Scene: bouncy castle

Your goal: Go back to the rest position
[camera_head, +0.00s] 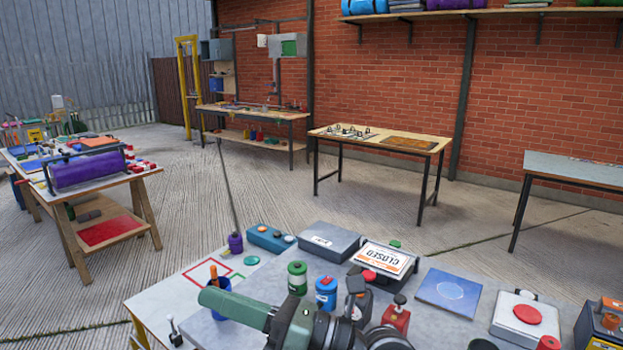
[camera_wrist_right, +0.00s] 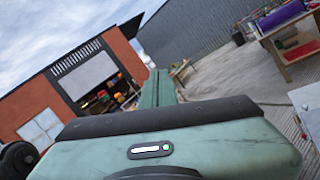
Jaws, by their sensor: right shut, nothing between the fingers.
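My right gripper (camera_head: 207,297) reaches in from the bottom of the head view, its green fingers pointing left above the near table (camera_head: 155,305). In the right wrist view the fingers (camera_wrist_right: 158,88) lie together, shut with nothing between them. In the head view the gripper partly covers a blue cup (camera_head: 221,284) that holds an orange-topped thing. I cannot tell whether it touches the cup. My left gripper is not in view.
A workbench with a purple roll (camera_head: 87,170) stands left. Open paving (camera_head: 190,205) lies between tables.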

